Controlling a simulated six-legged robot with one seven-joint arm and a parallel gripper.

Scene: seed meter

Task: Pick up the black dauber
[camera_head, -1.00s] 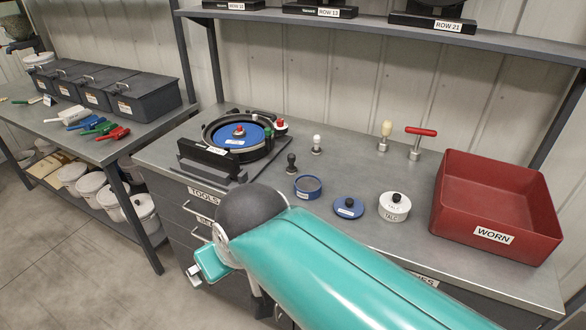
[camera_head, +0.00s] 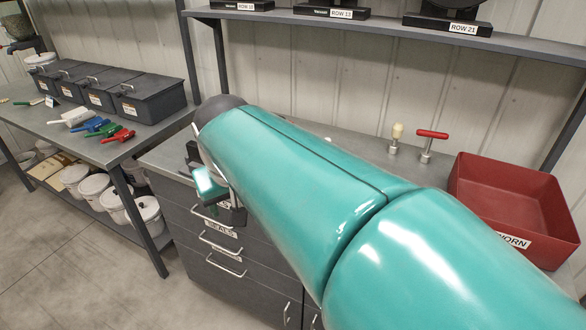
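The black dauber is not visible now; my teal arm covers the part of the bench where a small black-knobbed tool stood in the earlier view. The seed meter with its blue disc, the blue tin, the blue lid and the white talc pot are hidden behind the arm too.
The red WORN bin (camera_head: 520,195) stands at the bench's right. A cream-knobbed tool (camera_head: 396,138) and a red T-handled tool (camera_head: 430,145) stand behind my arm. A shelf (camera_head: 400,22) crosses above. The left table (camera_head: 60,126) carries dark boxes (camera_head: 148,98) and coloured scoops (camera_head: 118,135).

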